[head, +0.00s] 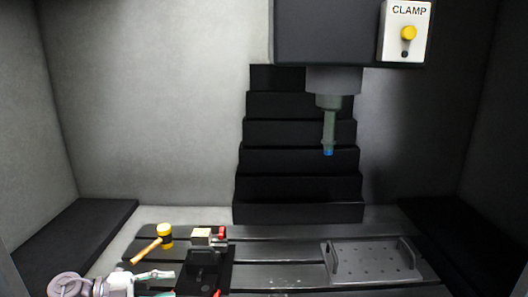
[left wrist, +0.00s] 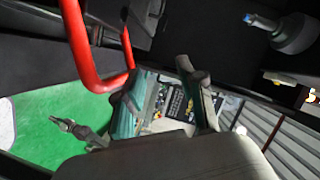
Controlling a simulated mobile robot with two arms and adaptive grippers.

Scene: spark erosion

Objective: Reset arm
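My left gripper (head: 166,284) comes in at the lower left of the head view, left of the black vise (head: 205,262). In the left wrist view its two fingers (left wrist: 162,100) stand apart with nothing held between them. The rest of my left arm is mostly cut off by the head view's lower edge. My right gripper shows in neither view.
A yellow-headed mallet (head: 165,236) lies left of the vise. A perforated tray (head: 372,262) with handles sits at right. The machine head (head: 328,120) hangs above, beside the CLAMP panel (head: 407,32). A red bar (left wrist: 82,45) passes close in the left wrist view.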

